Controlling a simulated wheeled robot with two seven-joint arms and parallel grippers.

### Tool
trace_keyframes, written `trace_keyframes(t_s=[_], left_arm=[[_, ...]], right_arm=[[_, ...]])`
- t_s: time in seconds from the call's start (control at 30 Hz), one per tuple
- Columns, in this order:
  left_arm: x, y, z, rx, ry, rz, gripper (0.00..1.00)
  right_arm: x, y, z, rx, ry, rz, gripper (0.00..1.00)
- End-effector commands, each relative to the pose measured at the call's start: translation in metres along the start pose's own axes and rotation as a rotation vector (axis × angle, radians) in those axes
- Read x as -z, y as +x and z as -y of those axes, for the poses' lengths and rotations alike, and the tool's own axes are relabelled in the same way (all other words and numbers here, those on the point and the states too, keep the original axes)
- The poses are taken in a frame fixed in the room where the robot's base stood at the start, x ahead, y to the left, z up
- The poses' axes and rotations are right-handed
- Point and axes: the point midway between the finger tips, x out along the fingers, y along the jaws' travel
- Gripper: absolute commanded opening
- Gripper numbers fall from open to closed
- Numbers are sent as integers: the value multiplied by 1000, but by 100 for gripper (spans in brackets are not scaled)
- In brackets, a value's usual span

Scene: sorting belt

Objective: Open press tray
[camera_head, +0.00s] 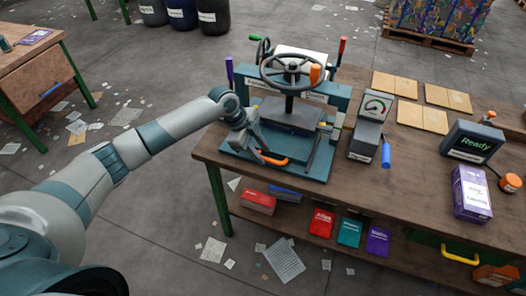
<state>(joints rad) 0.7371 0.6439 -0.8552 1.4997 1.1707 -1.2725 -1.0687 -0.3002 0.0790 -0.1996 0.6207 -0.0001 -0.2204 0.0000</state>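The press (335,98) stands on the left part of the workbench. It has a blue-green frame, a dark handwheel on top and a grey plate under its screw. Low at its front is an orange handle (273,160), which looks like the tray's handle. The tray itself is hard to make out behind my arm and the press parts. My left gripper (261,151) reaches in from the left, with its fingers at the left end of the orange handle. I cannot tell whether the fingers touch or close on it. My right gripper is not in view.
Right of the press stand a gauge box (372,108), a blue handle (386,155), flat cardboard pieces (395,84), a screen reading "Ready" (472,141) and a purple box (471,193). A lower shelf holds coloured packets (322,223). Papers litter the floor.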

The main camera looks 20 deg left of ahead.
Motion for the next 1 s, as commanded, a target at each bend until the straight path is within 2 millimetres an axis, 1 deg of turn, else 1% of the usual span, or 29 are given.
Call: trace_keyframes(t_s=[0.1,0.2,0.5,0.53,0.63,0.67,1.0], left_arm=[[0,10,0,-2,0,1,31],[0,14,0,-1,0,0,31],[0,16,0,0,0,1,31],[0,16,0,-1,0,1,29],[0,16,0,0,0,1,5],[0,16,0,0,0,1,0],[0,16,-1,-1,0,1,0]], right_arm=[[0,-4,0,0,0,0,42],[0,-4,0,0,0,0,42],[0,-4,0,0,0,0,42],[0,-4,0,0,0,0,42],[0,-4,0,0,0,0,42],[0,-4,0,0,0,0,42],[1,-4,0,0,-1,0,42]])
